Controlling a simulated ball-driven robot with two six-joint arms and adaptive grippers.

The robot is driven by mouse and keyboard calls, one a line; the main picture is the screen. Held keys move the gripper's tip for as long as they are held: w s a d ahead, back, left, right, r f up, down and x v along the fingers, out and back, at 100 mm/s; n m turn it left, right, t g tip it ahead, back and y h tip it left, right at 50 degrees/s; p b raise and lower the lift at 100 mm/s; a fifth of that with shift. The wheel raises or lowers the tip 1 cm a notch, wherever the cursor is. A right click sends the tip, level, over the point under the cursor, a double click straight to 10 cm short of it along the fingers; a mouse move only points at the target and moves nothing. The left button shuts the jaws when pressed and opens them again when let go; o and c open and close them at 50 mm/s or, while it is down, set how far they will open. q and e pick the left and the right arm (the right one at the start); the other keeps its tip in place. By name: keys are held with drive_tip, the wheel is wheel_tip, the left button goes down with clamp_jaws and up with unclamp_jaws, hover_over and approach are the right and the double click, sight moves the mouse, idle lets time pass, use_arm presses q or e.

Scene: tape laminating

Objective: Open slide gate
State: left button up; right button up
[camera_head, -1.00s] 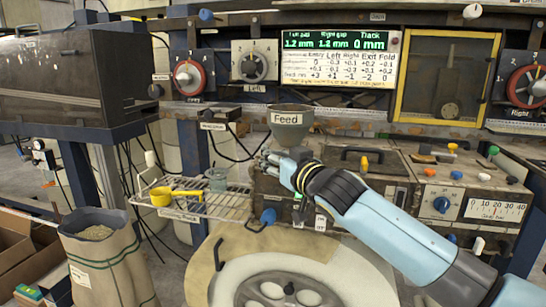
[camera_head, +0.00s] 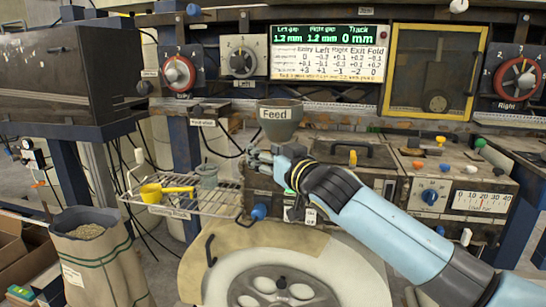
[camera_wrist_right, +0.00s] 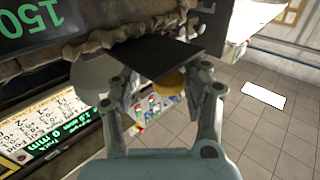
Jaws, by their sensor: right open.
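The grey Feed hopper (camera_head: 279,128) stands on the machine in the middle of the head view. My right gripper (camera_head: 262,158) is just below and left of it, its arm coming in from the lower right. In the right wrist view, the right gripper (camera_wrist_right: 160,88) has its fingers spread. A flat dark plate (camera_wrist_right: 160,52), which may be the slide gate, lies between and beyond the fingertips. Whether the fingers touch it I cannot tell. In the head view no slide gate can be made out near the hopper; the hand may hide it. My left gripper is not in view.
A wire rack (camera_head: 180,203) with a yellow scoop (camera_head: 165,191) and a grey cup (camera_head: 208,176) stands left of the hand. A round spoked wheel (camera_head: 285,285) lies below. A control box (camera_head: 455,190) with knobs is at right. A sack (camera_head: 95,260) stands lower left.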

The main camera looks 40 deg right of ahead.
drive_tip(key=s, duration=1.2)
drive_tip(key=shift+a, duration=0.35)
